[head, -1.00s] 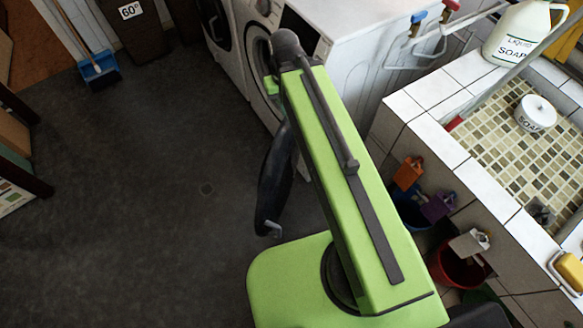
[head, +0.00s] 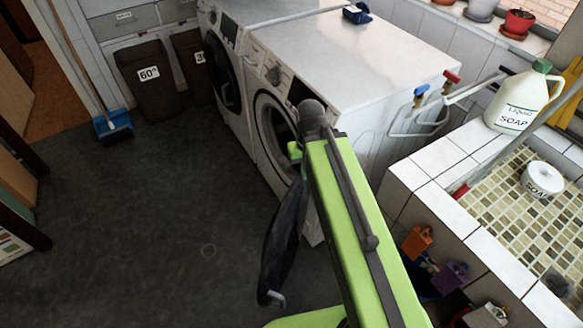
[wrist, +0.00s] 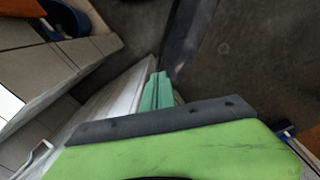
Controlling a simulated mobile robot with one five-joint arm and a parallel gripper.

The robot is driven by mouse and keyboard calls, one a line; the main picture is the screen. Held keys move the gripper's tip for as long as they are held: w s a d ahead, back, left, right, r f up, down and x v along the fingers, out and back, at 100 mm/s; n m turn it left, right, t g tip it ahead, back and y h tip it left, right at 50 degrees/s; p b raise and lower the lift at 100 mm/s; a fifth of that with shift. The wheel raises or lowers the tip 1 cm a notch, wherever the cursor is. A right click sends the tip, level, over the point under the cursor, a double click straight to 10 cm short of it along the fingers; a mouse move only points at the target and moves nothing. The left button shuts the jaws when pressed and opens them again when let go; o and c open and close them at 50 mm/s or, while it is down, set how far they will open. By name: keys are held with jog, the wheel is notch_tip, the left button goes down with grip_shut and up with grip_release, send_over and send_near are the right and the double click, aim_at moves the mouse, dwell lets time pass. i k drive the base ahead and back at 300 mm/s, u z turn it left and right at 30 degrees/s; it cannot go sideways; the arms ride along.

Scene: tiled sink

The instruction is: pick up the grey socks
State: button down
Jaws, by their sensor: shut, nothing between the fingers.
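I cannot make out grey socks for certain in either view. A small dark grey lump (head: 557,283) lies in the tiled sink (head: 490,208) at the right of the head view; I cannot tell whether it is cloth. My gripper (wrist: 160,76) shows its green fingers close together, with nothing between them, in the wrist view. They point toward the dark floor beside a white machine side. In the head view my green arm reaches forward in front of the washing machines, and the fingers are not clearly visible.
Two white washing machines (head: 350,45) stand ahead, with a blue item (head: 356,13) on top. A soap jug (head: 520,98) and a soap pot (head: 542,179) are at the sink. Dark bins (head: 160,88) and a blue dustpan (head: 114,126) stand at the back left. The floor (head: 130,220) at left is open.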

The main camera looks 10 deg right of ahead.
aim_at(283, 160)
jog(key=z, duration=0.3)
jog(key=k, duration=0.1)
jog(key=u, duration=2.85)
jog(key=i, duration=1.3)
jog(key=z, duration=1.65)
jog(key=i, duration=2.55)
